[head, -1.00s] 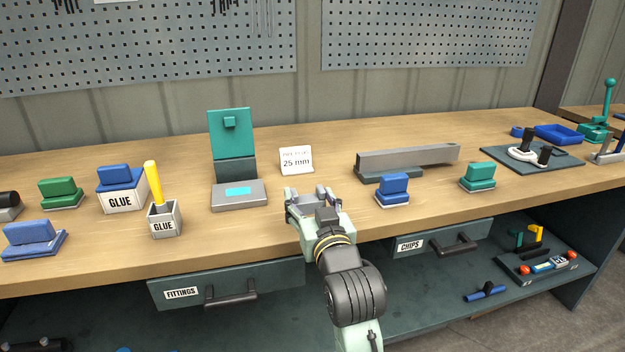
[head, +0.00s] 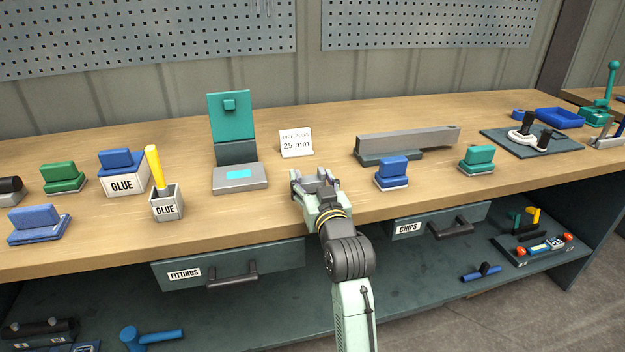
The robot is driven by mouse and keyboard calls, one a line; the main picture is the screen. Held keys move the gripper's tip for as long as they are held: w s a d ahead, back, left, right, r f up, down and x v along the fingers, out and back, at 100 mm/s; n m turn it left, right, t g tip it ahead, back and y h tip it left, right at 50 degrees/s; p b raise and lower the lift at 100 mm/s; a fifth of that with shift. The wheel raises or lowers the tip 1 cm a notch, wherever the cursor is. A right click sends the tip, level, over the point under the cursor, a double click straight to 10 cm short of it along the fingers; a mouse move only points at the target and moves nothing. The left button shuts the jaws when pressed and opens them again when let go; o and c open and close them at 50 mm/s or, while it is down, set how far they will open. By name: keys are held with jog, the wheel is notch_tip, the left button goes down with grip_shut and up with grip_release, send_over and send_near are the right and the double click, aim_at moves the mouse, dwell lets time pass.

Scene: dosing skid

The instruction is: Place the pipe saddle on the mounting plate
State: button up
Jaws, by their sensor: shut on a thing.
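My gripper (head: 316,179) is over the front part of the wooden bench, near its middle. It is shut on a small grey piece, probably the pipe saddle, mostly hidden by the fingers and wrist. A flat grey plate with a cyan patch (head: 240,184) lies on the bench to the left of my gripper, in front of an upright teal panel (head: 230,117). It may be the mounting plate; I cannot be sure. My gripper is apart from this plate.
A white "25 mm" sign (head: 296,143) stands behind my gripper. A blue block (head: 392,171) and a long grey bar (head: 410,141) are to the right. Drawers (head: 230,264) hang below the bench's front edge.

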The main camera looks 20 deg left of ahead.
jog(key=shift+f, duration=0.1)
jog(key=shift+f+b, duration=0.3)
jog(key=o, duration=1.2)
jog(key=shift+r, duration=0.1)
jog(key=shift+c, duration=0.2)
jog(key=shift+r, duration=0.1)
jog(key=shift+r, duration=0.1)
jog(key=v, duration=1)
jog(key=shift+s+d, duration=0.2)
jog(key=shift+s, duration=0.2)
